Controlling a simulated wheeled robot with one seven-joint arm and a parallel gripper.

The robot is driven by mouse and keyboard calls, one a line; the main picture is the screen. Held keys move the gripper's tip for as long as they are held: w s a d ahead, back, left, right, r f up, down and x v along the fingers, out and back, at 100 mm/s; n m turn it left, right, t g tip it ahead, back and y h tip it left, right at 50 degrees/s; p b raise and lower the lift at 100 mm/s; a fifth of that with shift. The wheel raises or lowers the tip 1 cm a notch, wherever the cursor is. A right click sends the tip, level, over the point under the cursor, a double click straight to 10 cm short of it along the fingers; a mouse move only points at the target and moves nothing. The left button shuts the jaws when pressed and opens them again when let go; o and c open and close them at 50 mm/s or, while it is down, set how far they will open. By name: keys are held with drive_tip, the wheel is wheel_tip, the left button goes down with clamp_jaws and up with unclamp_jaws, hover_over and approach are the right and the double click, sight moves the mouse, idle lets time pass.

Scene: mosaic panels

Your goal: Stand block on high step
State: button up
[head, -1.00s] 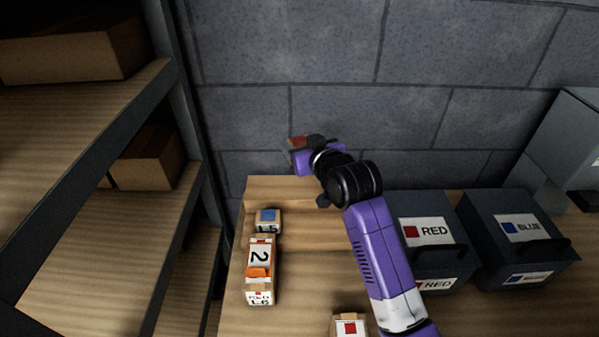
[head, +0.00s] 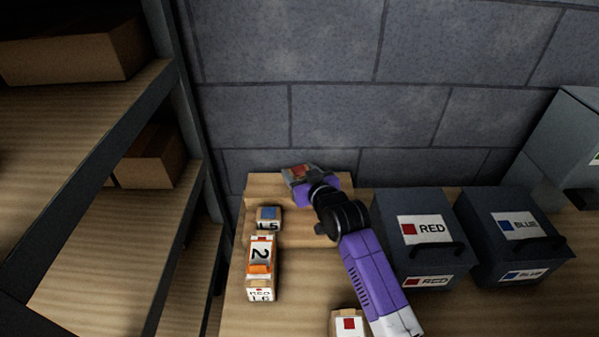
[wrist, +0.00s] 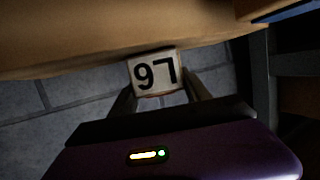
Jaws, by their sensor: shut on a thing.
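My gripper (head: 302,178) is shut on a small block (head: 299,171) with a red patch on its upper face. In the wrist view the held block (wrist: 155,72) shows a pale face with dark characters, upside down, between the two fingers. In the head view the gripper is at the back of the wooden steps (head: 262,186), over or against the high step. I cannot tell whether the block touches the step. Part of the block is hidden by my gripper.
A blue-marked block (head: 268,217) stands on a lower step at left. Another red-marked block (head: 349,324) is at the front. Dark RED (head: 425,230) and BLUE (head: 520,230) bins stand right.

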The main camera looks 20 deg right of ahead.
drive_tip(key=shift+f, duration=0.1)
drive_tip(key=shift+f, duration=0.1)
drive_tip(key=o, duration=1.4)
drive_tip(key=shift+r, duration=0.25)
drive_tip(key=shift+s, duration=0.25)
drive_tip(key=b+v, duration=0.1)
drive_tip(key=v, duration=1)
drive_tip(key=shift+s+r+b, duration=0.15)
drive_tip(key=shift+s+b, duration=0.05)
drive_tip(key=shift+b, duration=0.1)
